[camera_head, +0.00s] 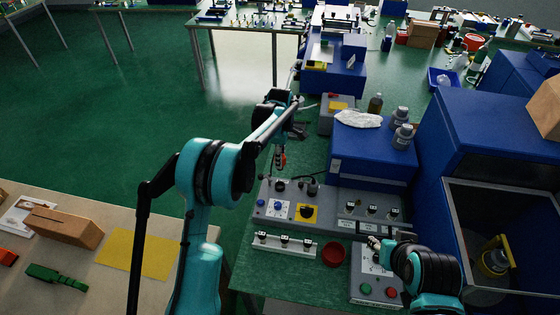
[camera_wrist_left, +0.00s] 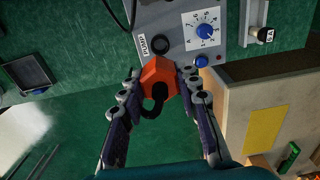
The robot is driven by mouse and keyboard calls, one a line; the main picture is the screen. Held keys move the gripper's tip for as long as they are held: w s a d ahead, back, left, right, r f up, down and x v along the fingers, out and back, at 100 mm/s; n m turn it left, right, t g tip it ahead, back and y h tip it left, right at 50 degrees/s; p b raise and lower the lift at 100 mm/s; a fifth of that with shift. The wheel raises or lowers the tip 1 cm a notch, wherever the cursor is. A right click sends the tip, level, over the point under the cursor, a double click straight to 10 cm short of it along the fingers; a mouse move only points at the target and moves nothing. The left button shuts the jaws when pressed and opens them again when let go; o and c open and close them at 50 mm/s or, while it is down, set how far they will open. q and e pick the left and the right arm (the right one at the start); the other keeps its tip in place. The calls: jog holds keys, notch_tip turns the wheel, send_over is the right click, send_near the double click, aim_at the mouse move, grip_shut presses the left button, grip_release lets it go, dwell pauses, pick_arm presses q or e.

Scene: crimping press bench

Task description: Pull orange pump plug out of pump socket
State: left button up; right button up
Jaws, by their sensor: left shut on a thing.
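The orange pump plug (camera_wrist_left: 158,82) is between the two fingers of my left gripper (camera_wrist_left: 156,92) in the left wrist view, with a black loop on its near side. The black round pump socket (camera_wrist_left: 162,43), next to a "PUMP" label (camera_wrist_left: 140,46), shows uncovered beyond the plug, which looks apart from it. In the head view my left gripper (camera_head: 281,157) is above the back edge of the grey control panel (camera_head: 328,220), with a bit of orange at its tips. My right gripper (camera_head: 376,243) is over the grey button box (camera_head: 366,283); its fingers are too small to read.
A white dial (camera_wrist_left: 207,30) and a blue button (camera_wrist_left: 201,60) are beside the socket. A blue cabinet (camera_head: 372,152) stands behind the panel. Open floor is left of the bench.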

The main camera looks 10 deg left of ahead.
pick_arm(q)
jog(key=shift+r, duration=0.3)
jog(key=shift+r+p, duration=0.95)
jog(key=shift+r, duration=0.6)
jog(key=shift+f, duration=0.1)
